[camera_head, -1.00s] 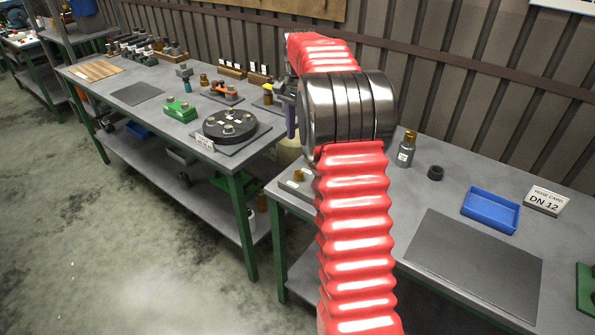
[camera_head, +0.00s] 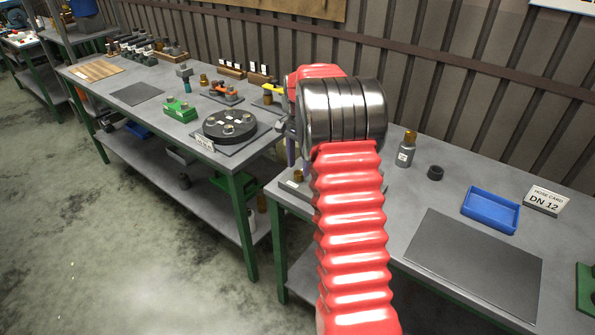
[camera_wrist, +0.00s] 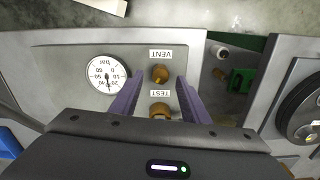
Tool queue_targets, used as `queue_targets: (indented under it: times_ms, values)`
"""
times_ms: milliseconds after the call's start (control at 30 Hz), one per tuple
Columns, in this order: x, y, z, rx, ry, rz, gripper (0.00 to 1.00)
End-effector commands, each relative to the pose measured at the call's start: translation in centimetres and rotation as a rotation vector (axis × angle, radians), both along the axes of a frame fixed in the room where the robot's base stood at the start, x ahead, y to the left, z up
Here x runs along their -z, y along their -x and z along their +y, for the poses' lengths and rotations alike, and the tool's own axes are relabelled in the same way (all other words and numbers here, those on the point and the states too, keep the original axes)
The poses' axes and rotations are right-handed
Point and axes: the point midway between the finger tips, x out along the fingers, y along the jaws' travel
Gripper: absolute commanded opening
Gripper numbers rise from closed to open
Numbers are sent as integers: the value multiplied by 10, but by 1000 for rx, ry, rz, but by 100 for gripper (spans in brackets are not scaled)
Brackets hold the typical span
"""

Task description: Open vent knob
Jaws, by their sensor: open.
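The brass vent knob (camera_wrist: 160,74) sits on a grey panel (camera_wrist: 60,60), beside an upside-down VENT label (camera_wrist: 161,54). A second brass knob (camera_wrist: 160,110) with a TEST label (camera_wrist: 159,93) lies nearer the gripper body. My gripper (camera_wrist: 160,79) is open, with one purple finger on each side of the knobs. The fingertips flank the vent knob with gaps and do not appear to touch it. In the head view, my gripper (camera_head: 291,152) is mostly hidden behind my arm, just above the panel, where a brass knob (camera_head: 298,176) shows.
A round gauge (camera_wrist: 108,74) is on the panel left of the knobs. A black round flange (camera_head: 230,125) stands on the left bench. A bottle (camera_head: 406,150), a dark ring (camera_head: 435,173) and a blue tray (camera_head: 490,211) are on the right bench.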

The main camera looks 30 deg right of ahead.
Motion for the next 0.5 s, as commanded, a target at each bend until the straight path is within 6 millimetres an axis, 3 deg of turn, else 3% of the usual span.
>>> queue_targets:
  times_ms: [200, 500]
  values:
    - [25, 0, 0, 0, -1, 1, 42]
    - [30, 0, 0, 0, 0, 0, 42]
